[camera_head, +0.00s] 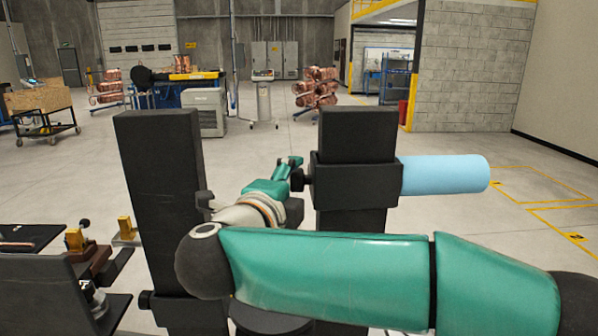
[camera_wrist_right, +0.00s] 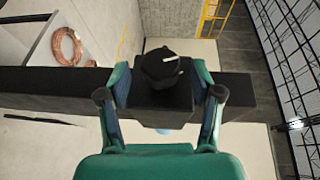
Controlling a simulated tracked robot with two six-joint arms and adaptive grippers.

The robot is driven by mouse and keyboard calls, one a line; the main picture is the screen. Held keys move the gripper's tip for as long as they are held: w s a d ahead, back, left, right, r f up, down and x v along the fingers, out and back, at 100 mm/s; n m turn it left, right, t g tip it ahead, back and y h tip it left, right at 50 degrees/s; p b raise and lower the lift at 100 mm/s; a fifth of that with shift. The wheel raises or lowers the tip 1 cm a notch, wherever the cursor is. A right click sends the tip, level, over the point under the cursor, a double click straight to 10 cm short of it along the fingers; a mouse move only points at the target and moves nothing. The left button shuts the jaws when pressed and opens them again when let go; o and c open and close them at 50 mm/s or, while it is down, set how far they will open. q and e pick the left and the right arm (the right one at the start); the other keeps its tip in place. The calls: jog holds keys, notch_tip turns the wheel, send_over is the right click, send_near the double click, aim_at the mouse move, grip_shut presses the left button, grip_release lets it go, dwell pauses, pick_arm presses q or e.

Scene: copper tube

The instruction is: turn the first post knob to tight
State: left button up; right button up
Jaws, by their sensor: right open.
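Two black posts stand close ahead in the head view, the left post (camera_head: 160,190) and the right post (camera_head: 358,135). A black collar on the right post carries a small black knob (camera_head: 297,180) on its left side. My right gripper (camera_head: 287,172), with green fingers, reaches this knob from the left. In the right wrist view the black knob (camera_wrist_right: 160,62) has a white mark and lies between the spread fingers of my right gripper (camera_wrist_right: 161,94). Gaps show beside the knob, and I cannot tell whether a finger touches it. My left gripper is out of view.
A light blue cylinder (camera_head: 445,174) sticks out right from the right post's collar. Another dark knob (camera_head: 146,300) sits low on the left post. Black fixtures with brass blocks (camera_head: 75,240) stand at lower left. A copper coil (camera_wrist_right: 67,47) lies at upper left in the wrist view.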

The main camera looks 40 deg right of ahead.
jog(key=shift+x, duration=1.3)
jog(key=shift+c, duration=0.2)
